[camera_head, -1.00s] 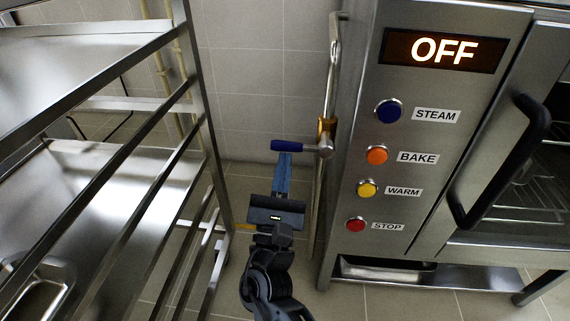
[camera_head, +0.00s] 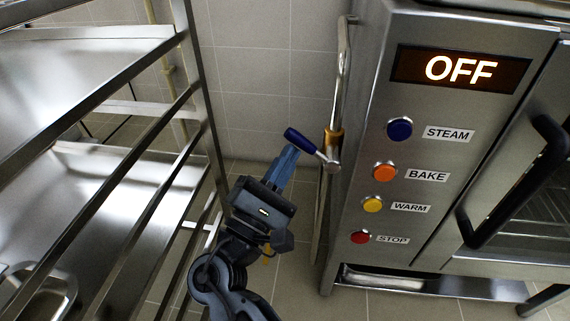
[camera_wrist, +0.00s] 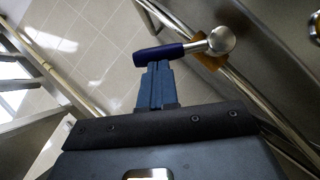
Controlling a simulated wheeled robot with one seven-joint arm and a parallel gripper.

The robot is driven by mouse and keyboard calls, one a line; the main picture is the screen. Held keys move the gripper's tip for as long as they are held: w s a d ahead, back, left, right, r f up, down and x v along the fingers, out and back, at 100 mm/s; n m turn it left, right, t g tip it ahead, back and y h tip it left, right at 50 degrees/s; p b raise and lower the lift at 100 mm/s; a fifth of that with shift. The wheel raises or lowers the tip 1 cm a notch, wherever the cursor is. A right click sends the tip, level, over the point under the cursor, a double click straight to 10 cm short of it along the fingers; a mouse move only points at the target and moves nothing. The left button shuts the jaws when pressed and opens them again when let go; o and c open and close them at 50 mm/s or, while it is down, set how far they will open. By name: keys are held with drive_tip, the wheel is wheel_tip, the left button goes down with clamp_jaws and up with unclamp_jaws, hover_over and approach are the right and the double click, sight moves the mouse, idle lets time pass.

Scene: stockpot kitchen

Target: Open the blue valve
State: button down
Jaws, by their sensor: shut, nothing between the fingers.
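The blue valve handle (camera_head: 301,140) sits on a steel pipe with a brass fitting (camera_head: 333,143), left of the oven. The handle is tilted, running from its pivot up and to the left. My gripper (camera_head: 288,158) is shut and empty, its fingertips at the near side of the handle, apparently touching it. In the wrist view the blue handle (camera_wrist: 158,54) lies across just beyond the fingertips (camera_wrist: 156,68), joined by a metal stem to a round knob (camera_wrist: 222,40).
The oven front on the right has an OFF display (camera_head: 460,70), STEAM (camera_head: 400,129), BAKE, WARM and STOP buttons, and a dark door handle (camera_head: 515,185). A steel rack (camera_head: 120,195) stands close on the left. Tiled floor shows between them.

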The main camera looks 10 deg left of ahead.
sight(298, 144)
drive_tip(key=r+m+g, duration=0.1)
drive_tip(key=m, duration=0.1)
drive_tip(key=d+r+m+g+h+p, duration=0.1)
drive_tip(key=shift+r+m, duration=0.2)
drive_tip(key=shift+m, duration=0.2)
drive_tip(key=m+g+p, duration=0.1)
drive_tip(key=d+r+m+p, duration=0.1)
drive_tip(key=m, duration=0.1)
drive_tip(key=shift+r+g+h, duration=0.25)
drive_tip(key=shift+g+h, duration=0.05)
drive_tip(key=shift+g, duration=0.1)
drive_tip(key=shift+d+r+m+g+p, duration=0.5)
drive_tip(key=shift+d+m+g+p, duration=0.1)
drive_tip(key=shift+m+p, duration=0.6)
drive_tip(key=shift+d+r+m+g+y+p, duration=0.2)
drive_tip(key=shift+d+m+g+y+p, duration=0.3)
drive_tip(key=shift+d+m+g+p, duration=0.4)
drive_tip(key=shift+a, duration=0.25)
drive_tip(key=shift+a, duration=0.1)
